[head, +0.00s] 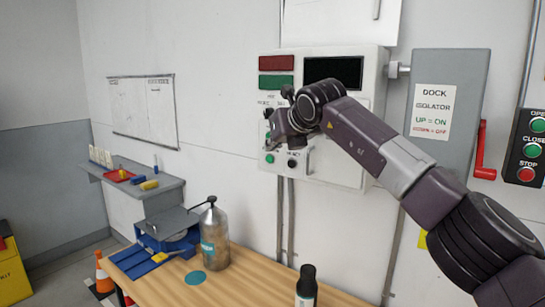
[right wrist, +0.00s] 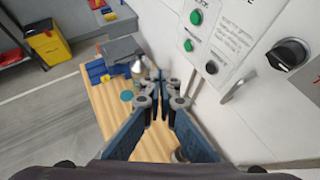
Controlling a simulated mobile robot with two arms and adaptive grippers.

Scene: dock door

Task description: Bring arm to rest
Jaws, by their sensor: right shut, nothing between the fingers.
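My right arm comes in from the right in the head view. Its right gripper (head: 283,124) is in front of the control panel (head: 345,175) on the wall, near the panel's left edge. In the right wrist view the right gripper (right wrist: 160,110) has its fingers together with nothing between them. The panel's green buttons (right wrist: 192,31) and a black rotary knob (right wrist: 288,54) are to the right of the fingers there. The wooden table (right wrist: 118,108) lies below and beyond the fingers. My left gripper is not in view.
A grey isolator box (head: 440,75) with a red lever (head: 484,150) is on the wall at right. An orange cone (head: 103,275) stands at left.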

